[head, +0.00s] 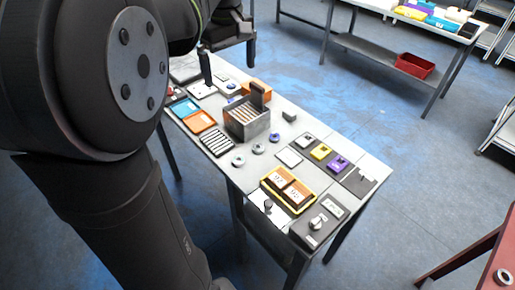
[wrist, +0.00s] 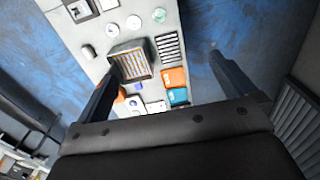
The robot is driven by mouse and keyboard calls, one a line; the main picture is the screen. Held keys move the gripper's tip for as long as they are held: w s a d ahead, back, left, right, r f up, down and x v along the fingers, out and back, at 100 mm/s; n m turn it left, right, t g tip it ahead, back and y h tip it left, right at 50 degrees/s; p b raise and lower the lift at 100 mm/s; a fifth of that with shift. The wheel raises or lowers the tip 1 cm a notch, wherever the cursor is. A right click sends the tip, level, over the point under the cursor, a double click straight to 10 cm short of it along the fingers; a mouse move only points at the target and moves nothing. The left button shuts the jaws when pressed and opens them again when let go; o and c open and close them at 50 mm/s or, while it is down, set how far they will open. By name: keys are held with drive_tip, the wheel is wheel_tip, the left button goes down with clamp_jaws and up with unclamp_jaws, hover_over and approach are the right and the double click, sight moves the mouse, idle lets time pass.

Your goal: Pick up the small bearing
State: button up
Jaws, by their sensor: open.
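Three small round ring-like parts lie in a row on the long grey table: a left one (head: 238,160), a middle one (head: 258,149) and a right one (head: 274,137). I cannot tell which is the small bearing. In the wrist view they show as pale discs near the top: one (wrist: 159,15), another (wrist: 134,22) and a third (wrist: 112,28). My gripper (wrist: 163,63) is open and empty, its two dark fingers spread wide above the table, apart from the discs. In the head view, my arm hides part of the table's far left end.
A slotted box (head: 247,122) stands mid-table behind the rings. Orange (head: 199,121) and teal (head: 184,107) trays and a striped rack (head: 215,140) lie left. A yellow-rimmed tray (head: 288,188) and dark pads lie at the near end. Another ring (head: 503,277) sits on a red table.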

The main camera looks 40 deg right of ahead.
drive_tip(key=shift+c, duration=0.2)
drive_tip(key=c, duration=0.8)
drive_tip(key=shift+f, duration=0.1)
drive_tip(key=n+t+h, duration=0.1)
drive_tip(key=n+h, duration=0.5)
drive_tip(key=n, duration=1.4)
approach(258, 147)
drive_tip(key=x, duration=0.8)
